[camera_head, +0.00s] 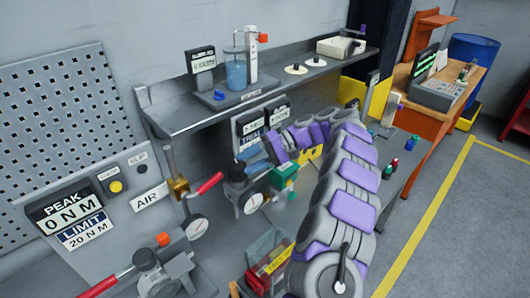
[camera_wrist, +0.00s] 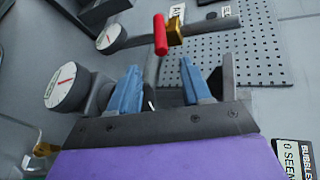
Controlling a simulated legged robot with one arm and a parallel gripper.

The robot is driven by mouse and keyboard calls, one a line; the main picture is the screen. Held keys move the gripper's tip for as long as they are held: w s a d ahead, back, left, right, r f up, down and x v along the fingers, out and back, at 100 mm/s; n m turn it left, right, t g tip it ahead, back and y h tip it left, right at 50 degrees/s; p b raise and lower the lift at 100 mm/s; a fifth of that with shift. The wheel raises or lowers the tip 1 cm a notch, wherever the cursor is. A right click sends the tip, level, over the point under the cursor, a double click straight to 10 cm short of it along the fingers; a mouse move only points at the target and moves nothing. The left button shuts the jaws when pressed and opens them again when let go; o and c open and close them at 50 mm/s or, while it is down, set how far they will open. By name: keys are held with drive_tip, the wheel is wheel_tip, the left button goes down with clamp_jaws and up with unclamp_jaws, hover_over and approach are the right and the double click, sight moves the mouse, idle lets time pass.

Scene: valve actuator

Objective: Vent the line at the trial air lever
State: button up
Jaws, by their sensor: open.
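A red-handled lever (camera_head: 210,183) sits on a brass valve (camera_head: 179,188) beside the AIR label (camera_head: 150,196). In the wrist view, the red handle (camera_wrist: 160,34) and brass valve (camera_wrist: 176,30) show beyond my fingertips. My gripper (camera_head: 252,156) reaches left over the pipework, its blue fingers apart. In the wrist view, my gripper (camera_wrist: 158,84) is open, with a grey pipe showing behind the gap and no handle between the fingers. The lever is apart from the fingers. A sign reading TRIAL (camera_head: 250,137) is partly hidden behind my arm.
Gauges stand below the AIR valve (camera_head: 195,228) and below my gripper (camera_head: 250,203). A dark regulator (camera_head: 237,172) is close to my fingers. A shelf (camera_head: 210,113) with a beaker (camera_head: 236,72) overhangs behind. Another red handle (camera_head: 105,284) is at lower left. Open floor lies right.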

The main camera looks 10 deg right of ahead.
drive_tip(key=shift+p+v, duration=1.2)
drive_tip(key=shift+v, duration=1.2)
drive_tip(key=shift+f, duration=0.1)
